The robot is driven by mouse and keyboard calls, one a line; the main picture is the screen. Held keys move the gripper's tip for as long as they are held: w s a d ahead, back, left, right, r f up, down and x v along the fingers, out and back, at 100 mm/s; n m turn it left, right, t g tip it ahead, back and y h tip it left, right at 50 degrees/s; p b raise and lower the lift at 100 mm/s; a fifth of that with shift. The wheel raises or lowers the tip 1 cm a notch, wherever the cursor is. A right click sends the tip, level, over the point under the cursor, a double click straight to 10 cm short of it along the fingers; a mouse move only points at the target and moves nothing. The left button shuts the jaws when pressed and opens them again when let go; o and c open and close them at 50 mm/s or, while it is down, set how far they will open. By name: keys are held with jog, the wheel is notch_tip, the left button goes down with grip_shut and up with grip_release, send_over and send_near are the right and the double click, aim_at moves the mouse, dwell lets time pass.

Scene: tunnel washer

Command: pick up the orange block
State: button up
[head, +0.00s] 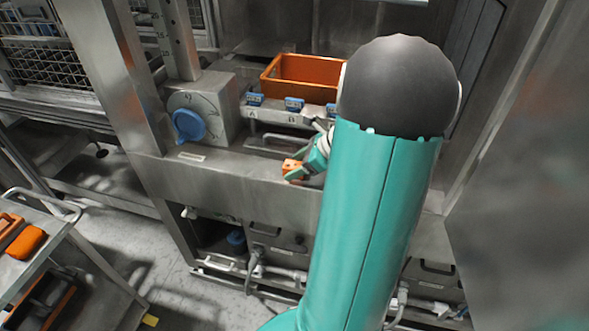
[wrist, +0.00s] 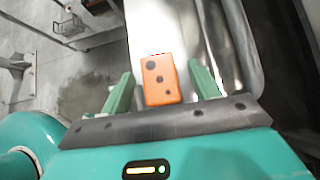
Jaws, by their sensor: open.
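The orange block (wrist: 160,80) has dark round spots and lies on a bare metal ledge (wrist: 150,30). In the wrist view it is between the two green fingers of my gripper (wrist: 161,92), with a gap on each side. My gripper is open. In the head view the block (head: 291,166) shows small at the ledge, beside my gripper (head: 299,172). My arm hides part of the ledge to the right.
An orange bin (head: 300,78) stands on the metal housing behind the ledge. A blue knob (head: 189,124) is on a box to the left. A cart (head: 30,250) with orange items stands at lower left. The ledge left of the block is clear.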

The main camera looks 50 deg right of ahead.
jog(key=shift+w+a+f, duration=0.2)
jog(key=shift+w+f, duration=0.15)
jog(key=shift+c, duration=0.2)
jog(key=c, duration=1.1)
jog(key=shift+o, duration=0.2)
jog(key=shift+r, duration=0.15)
jog(key=shift+r, duration=0.65)
jog(key=s+a+r, duration=0.6)
jog(key=a+r, duration=0.5)
jog(key=a, duration=0.1)
jog(key=shift+a+r, duration=0.25)
jog(key=shift+a, duration=0.05)
